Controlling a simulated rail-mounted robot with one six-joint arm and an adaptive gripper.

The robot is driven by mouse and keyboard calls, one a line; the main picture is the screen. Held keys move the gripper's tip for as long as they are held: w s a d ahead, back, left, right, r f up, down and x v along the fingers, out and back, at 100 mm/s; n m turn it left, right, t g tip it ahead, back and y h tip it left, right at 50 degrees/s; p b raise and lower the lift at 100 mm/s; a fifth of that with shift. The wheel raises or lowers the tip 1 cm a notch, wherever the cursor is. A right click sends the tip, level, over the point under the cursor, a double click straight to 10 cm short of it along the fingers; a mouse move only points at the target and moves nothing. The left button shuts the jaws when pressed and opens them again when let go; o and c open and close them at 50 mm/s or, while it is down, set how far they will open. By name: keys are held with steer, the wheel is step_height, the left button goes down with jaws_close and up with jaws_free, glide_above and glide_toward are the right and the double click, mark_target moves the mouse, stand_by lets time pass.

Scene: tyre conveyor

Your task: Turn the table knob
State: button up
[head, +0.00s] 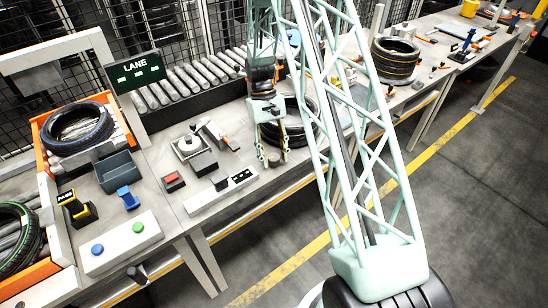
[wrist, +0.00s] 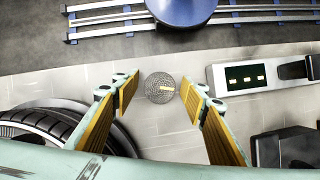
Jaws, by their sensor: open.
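The table knob (wrist: 160,88) is a small round grey knob with a knurled top and a short yellow mark pointing right in the wrist view. My gripper (wrist: 160,92) is open, with one yellow-padded finger on each side of the knob and a visible gap to both. I cannot tell how far the fingertips are above the table. In the head view my gripper (head: 274,160) points down over the front of the table, and the knob is hard to make out between its fingers.
A tyre (head: 300,122) lies beside my gripper and also shows in the wrist view (wrist: 45,135). A grey panel with a green display (head: 236,183) stands close by. A red button box (head: 173,181) is farther left. The table's front edge is near.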

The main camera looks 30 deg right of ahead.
steer(key=shift+r, duration=0.1)
steer(key=v, duration=1.1)
steer(key=shift+w+r, duration=0.25)
steer(key=shift+r, duration=0.1)
stand_by(0.4)
steer(key=s+a+r+t, duration=0.1)
steer(key=s+a+r, duration=0.3)
steer(key=r, duration=0.5)
steer(key=s+a+r+t, duration=0.1)
steer(key=s+a+r, duration=0.3)
steer(key=r, duration=0.5)
steer(key=s+a+r+t, duration=0.25)
steer(key=s+r, duration=0.25)
steer(key=r, duration=0.4)
steer(key=s+a+r+n+t, duration=0.1)
steer(key=s+a+r, duration=0.3)
steer(key=s, duration=1)
steer(key=s+a+r+t+b, duration=0.1)
steer(key=s+a+r+t, duration=0.2)
steer(key=s, duration=1)
steer(key=shift+s+a+r+n+h, duration=0.3)
steer(key=shift+s+a+r+n, duration=0.1)
steer(key=shift+a, duration=0.25)
